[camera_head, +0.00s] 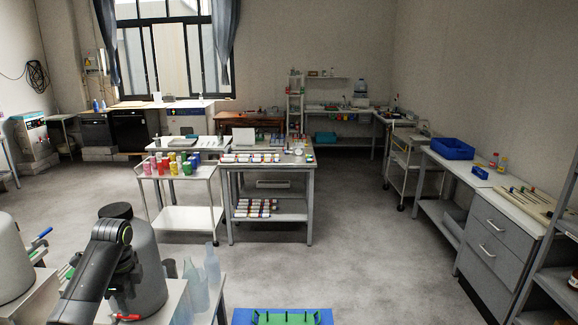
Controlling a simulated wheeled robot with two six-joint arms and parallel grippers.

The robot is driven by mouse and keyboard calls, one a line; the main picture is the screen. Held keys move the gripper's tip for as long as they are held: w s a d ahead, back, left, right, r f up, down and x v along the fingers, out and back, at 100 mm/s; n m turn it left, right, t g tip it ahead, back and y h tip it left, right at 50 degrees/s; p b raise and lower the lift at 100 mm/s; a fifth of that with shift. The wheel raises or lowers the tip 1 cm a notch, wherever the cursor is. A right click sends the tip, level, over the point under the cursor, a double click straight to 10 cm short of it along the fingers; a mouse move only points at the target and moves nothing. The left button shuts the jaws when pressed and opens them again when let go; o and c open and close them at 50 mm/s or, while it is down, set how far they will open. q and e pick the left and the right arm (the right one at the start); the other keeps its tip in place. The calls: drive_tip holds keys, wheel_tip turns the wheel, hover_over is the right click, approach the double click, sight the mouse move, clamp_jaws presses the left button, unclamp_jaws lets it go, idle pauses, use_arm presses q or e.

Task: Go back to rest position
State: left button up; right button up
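My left arm comes in at the lower left, in front of a large grey container with a black lid (116,211). My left gripper (124,285) is dark and points down near that container. Its fingers blend into the dark parts around them, so I cannot make out whether they are apart or closed. I see nothing clearly held in it. My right arm and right gripper are not in view.
Clear bottles (212,264) stand beside the grey container on the near-left table. A blue tray with a green rack (285,318) is at the bottom centre. A white cart (190,217) and a grey table (268,166) stand ahead. Open floor (350,240) lies to the right.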

use_arm(q)
drive_tip(key=s+d+f+n+t, duration=0.1)
drive_tip(key=s+d+f+n, duration=0.2)
drive_tip(key=s+f, duration=0.55)
drive_tip(key=s+d+f+n, duration=0.3)
drive_tip(key=s+f, duration=0.4)
drive_tip(key=s, duration=0.2)
drive_tip(key=s+d+r+n+t, duration=0.15)
drive_tip(key=s+n, duration=0.35)
drive_tip(key=s, duration=0.6)
drive_tip(key=s+d+r+n+t, duration=0.1)
drive_tip(key=s+d+r+n, duration=0.3)
drive_tip(key=s, duration=0.6)
wheel_tip(320, 180, down, 35)
drive_tip(key=a+n+g+b, duration=0.1)
drive_tip(key=a+b, duration=0.2)
drive_tip(key=b, duration=0.5)
drive_tip(key=s+f+b, duration=0.3)
drive_tip(key=s+f, duration=0.4)
drive_tip(key=f, duration=0.4)
drive_tip(key=s+d+f+g+b, duration=0.1)
drive_tip(key=s+f+b, duration=0.2)
drive_tip(key=s+f, duration=0.5)
wheel_tip(320, 180, down, 3)
drive_tip(key=shift+s+d+r, duration=0.1)
drive_tip(key=shift+s+d, duration=0.1)
drive_tip(key=shift+d, duration=0.1)
